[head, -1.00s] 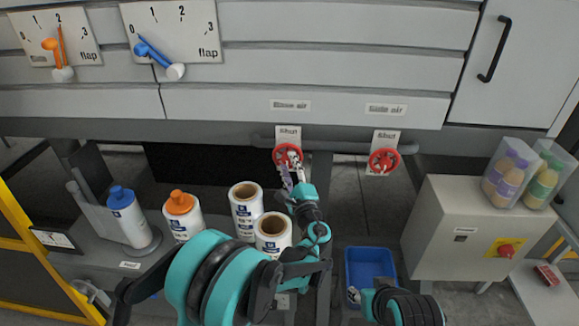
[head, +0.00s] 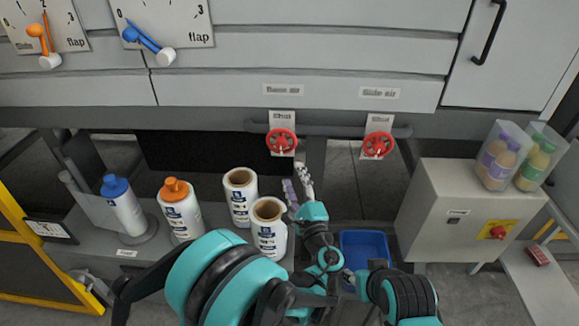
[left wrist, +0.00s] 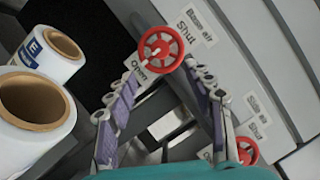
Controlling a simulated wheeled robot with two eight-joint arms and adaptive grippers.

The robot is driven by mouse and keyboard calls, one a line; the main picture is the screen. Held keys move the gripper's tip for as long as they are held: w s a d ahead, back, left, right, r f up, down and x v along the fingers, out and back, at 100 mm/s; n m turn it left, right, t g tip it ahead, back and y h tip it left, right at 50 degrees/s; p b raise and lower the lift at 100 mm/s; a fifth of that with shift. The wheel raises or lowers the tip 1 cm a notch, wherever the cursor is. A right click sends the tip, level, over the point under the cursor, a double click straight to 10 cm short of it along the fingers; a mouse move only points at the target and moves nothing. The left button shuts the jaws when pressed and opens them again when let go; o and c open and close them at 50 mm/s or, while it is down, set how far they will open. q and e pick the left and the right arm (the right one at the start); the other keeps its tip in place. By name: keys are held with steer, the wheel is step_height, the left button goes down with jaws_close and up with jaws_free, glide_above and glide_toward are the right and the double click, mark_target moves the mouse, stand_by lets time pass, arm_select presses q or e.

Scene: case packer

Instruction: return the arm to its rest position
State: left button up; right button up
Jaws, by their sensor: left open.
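My left gripper (head: 298,188) is open and empty, below the red base air valve wheel (head: 281,141) in the head view. In the left wrist view its two fingers (left wrist: 165,105) are spread wide, with the base air wheel (left wrist: 161,48) beyond them and no finger touching it. The wheel's pointer is at the "Open" side of its label there. A second red wheel, side air (head: 378,145), is to the right on the same pipe. My right gripper cannot be made out; part of my other arm shows at the bottom right of the head view.
Two white label rolls (head: 269,229) stand close by, left of my left gripper. A blue-capped bottle (head: 124,206) and an orange-capped bottle (head: 180,210) stand farther left. A blue bin (head: 364,250) is low to the right, beside a grey control box (head: 450,215).

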arm_select(q)
steer(key=shift+s+d+f, duration=0.1)
steer(key=shift+s, duration=0.35)
steer(key=s+a+f+n+g, duration=0.1)
steer(key=s+a+n+g, duration=0.35)
steer(key=a, duration=0.55)
steer(key=s+a+f+n+g, duration=0.1)
steer(key=s+a+n+g, duration=0.25)
steer(key=a+n, duration=0.45)
steer(key=s+a+f+n+g+h, duration=0.1)
steer(key=s+f+n+g+h, duration=0.1)
steer(key=s, duration=0.6)
steer(key=s+a+f+n+g+h, duration=0.2)
steer(key=s+n, duration=0.3)
steer(key=s, duration=0.3)
steer(key=shift+a+f+h, duration=0.25)
steer(key=shift+a+h, duration=0.05)
steer(key=shift+h, duration=0.3)
steer(key=shift+n, duration=0.25)
